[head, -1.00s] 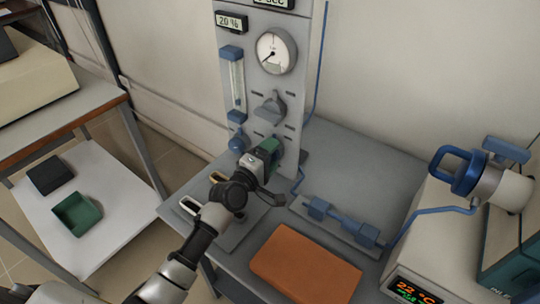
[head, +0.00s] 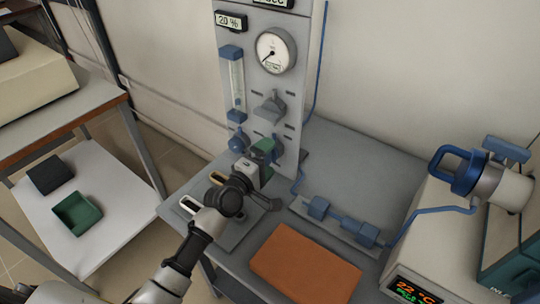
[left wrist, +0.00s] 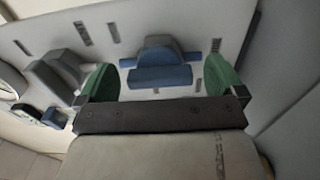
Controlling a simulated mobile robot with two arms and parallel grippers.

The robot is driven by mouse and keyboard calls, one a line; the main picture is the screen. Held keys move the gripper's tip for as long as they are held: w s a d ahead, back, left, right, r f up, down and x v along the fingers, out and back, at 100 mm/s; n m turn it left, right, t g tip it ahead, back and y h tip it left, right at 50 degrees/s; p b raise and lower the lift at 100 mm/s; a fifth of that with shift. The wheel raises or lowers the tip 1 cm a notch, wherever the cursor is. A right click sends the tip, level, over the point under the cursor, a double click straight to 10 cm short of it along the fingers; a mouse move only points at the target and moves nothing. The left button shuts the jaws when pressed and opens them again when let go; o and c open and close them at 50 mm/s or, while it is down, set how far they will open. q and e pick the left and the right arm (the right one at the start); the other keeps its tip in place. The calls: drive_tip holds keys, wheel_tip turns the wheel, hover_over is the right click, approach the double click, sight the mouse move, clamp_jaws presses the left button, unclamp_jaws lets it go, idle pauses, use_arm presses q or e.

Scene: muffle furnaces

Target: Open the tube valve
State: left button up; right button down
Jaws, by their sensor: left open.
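A blue valve handle (left wrist: 160,72) on the grey panel lies between the two green fingertips of my left gripper (left wrist: 160,86) in the left wrist view. The fingers are open, one on each side of it, with a gap at each side; I see no contact. In the head view my left gripper (head: 262,160) is at the lower front of the upright panel (head: 290,110), and it hides most of the blue handle. A grey knob (head: 270,107) sits just above on the panel and also shows in the left wrist view (left wrist: 60,75). My right gripper is not in view.
A round gauge (head: 276,50) and a flow tube (head: 233,85) are higher on the panel. A brown-orange slab (head: 305,263) and blue tube fittings (head: 342,223) lie on the grey table. A furnace with a blue handle (head: 463,172) stands at right. A green tray (head: 77,213) is on the left shelf.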

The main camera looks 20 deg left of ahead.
use_arm(q)
drive_tip(key=v, duration=0.9)
idle(0.4)
